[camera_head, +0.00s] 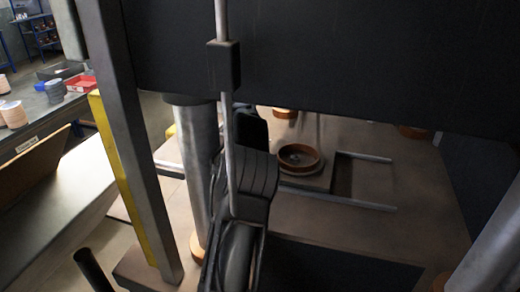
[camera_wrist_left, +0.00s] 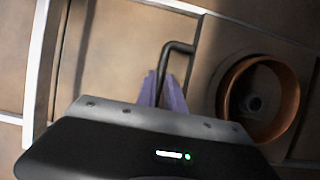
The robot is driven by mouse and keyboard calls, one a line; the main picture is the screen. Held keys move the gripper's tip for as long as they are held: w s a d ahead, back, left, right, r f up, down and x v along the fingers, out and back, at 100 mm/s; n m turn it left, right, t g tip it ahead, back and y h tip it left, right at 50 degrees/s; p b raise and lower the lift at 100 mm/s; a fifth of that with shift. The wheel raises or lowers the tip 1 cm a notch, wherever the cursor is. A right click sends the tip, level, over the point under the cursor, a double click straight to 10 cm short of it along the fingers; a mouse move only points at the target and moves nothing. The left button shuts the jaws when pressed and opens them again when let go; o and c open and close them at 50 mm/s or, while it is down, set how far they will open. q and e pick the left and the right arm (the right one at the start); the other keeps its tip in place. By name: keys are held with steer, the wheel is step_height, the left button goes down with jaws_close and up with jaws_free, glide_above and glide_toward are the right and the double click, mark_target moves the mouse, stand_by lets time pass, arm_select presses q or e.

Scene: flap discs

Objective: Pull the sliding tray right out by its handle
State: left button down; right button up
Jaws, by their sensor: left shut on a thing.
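The sliding tray (camera_head: 318,183) is a brownish plate between two metal rails, with a copper-coloured ring (camera_head: 299,157) on it. The ring also shows in the left wrist view (camera_wrist_left: 288,100), at the right. The tray's handle (camera_wrist_left: 178,46) is a thin black bent rod in the left wrist view. My left gripper (camera_wrist_left: 162,88) has its two purple fingers shut on the handle's lower part. In the head view my dark left arm hides its fingers and the handle. My right gripper is not in view.
Two rails (camera_head: 365,157) run right from the tray, with open floor between them. A large dark press body (camera_head: 330,50) hangs above. A steel column (camera_head: 195,150) and a grey post with a yellow strip (camera_head: 118,170) stand left. A bench (camera_head: 35,110) holds discs and a red bin.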

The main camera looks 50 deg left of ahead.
arm_select(q)
steer(key=shift+w+d, duration=0.15)
steer(key=c, duration=1.5)
jaws_free()
steer(key=shift+w+d, duration=0.1)
steer(key=shift+d, duration=0.1)
steer(key=shift+o, duration=0.2)
steer(key=shift+b+v, duration=0.7)
steer(key=shift+v, duration=3.25)
steer(key=shift+a, duration=0.1)
